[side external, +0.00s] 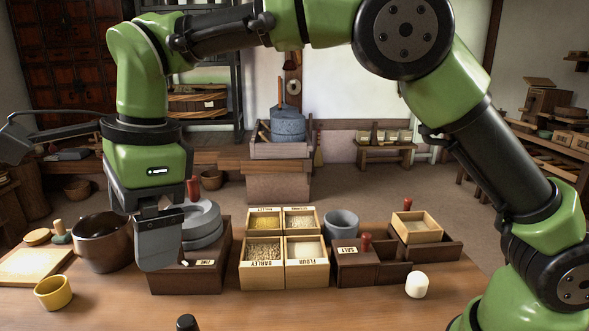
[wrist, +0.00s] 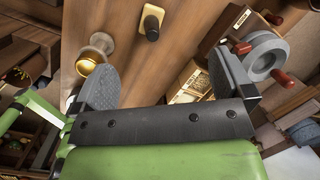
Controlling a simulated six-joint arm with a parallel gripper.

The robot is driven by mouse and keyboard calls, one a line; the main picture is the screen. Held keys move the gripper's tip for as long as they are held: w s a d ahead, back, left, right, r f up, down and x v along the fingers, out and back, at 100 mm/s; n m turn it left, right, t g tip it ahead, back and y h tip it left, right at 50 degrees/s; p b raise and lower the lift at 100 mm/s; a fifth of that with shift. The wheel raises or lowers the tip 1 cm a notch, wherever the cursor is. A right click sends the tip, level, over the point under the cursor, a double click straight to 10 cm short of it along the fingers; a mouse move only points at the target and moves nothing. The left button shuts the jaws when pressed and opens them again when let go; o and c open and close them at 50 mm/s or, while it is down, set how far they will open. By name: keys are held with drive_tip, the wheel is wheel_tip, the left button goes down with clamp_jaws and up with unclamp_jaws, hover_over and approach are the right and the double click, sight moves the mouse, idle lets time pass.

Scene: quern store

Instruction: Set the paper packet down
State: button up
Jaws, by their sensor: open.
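I cannot make out a paper packet in either view. My gripper (side external: 160,258) hangs at the left in the side view, in front of the dark box with the grey quern stone (side external: 203,225) on it. It hides part of that box. In the wrist view, my gripper (wrist: 165,78) has its two grey finger pads wide apart, with brown wood visible in the gap and nothing seen between them.
The wooden table (side external: 290,305) has bare room along its front. Grain boxes (side external: 263,249) stand mid-table, with a dark salt box (side external: 357,273) and a white rounded piece (side external: 417,285) to the right. A brown bowl (side external: 100,243) and yellow cup (side external: 53,292) stand left.

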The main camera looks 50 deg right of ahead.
drive_tip(key=s+d+r+n+t, duration=0.1)
drive_tip(key=s+d+r+n, duration=0.3)
drive_tip(key=d, duration=0.3)
drive_tip(key=s+d+r+n+t, duration=0.1)
drive_tip(key=s+d+r+n, duration=0.25)
drive_tip(key=d, duration=0.25)
drive_tip(key=s+d+f+n+t, duration=0.3)
drive_tip(key=s+d+n, duration=0.4)
drive_tip(key=s, duration=0.5)
drive_tip(key=shift+s+d+n+t, duration=0.25)
drive_tip(key=shift+d+n+t, duration=0.05)
drive_tip(key=shift+d+n, duration=0.1)
